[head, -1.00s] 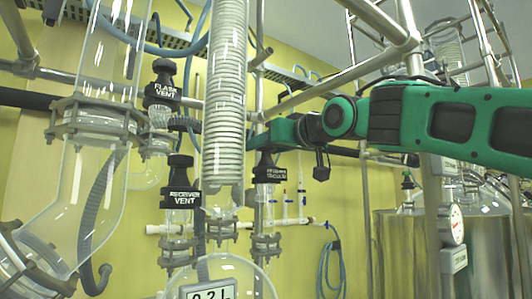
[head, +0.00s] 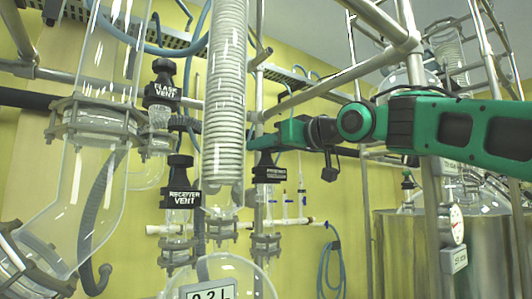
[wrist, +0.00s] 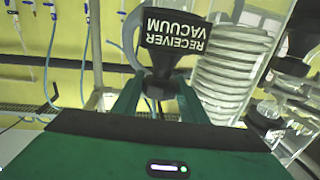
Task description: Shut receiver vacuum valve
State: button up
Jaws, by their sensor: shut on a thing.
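The receiver vacuum valve (head: 268,173) is a black knob with a white-lettered label on top of a glass fitting, in the middle of the head view. It also shows upside down in the wrist view (wrist: 176,38), with its lettering readable. My green gripper (head: 264,143) comes in from the right at the top of the knob. In the wrist view its two fingers (wrist: 160,88) are closed around the narrow black top of the knob, just beyond the label.
The receiver vent knob (head: 181,182) and flask vent knob (head: 162,85) stand to the left. A coiled glass condenser (head: 225,100) hangs close by the gripper's left. Metal frame bars (head: 385,25) and steel vessels (head: 405,245) are on the right.

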jog(key=shift+a+m+t+h, duration=0.1)
jog(key=shift+m+t+h, duration=1.55)
jog(key=shift+h, duration=0.75)
jog(key=shift+m+t+h, duration=0.55)
jog(key=shift+m+h, duration=1.3)
jog(key=shift+h, duration=0.75)
jog(key=shift+r+m+h, duration=0.15)
jog(key=shift+m+h, duration=0.15)
jog(key=shift+h, duration=0.4)
jog(key=shift+m, duration=0.3)
jog(key=o, duration=0.9)
jog(key=shift+c, duration=0.2)
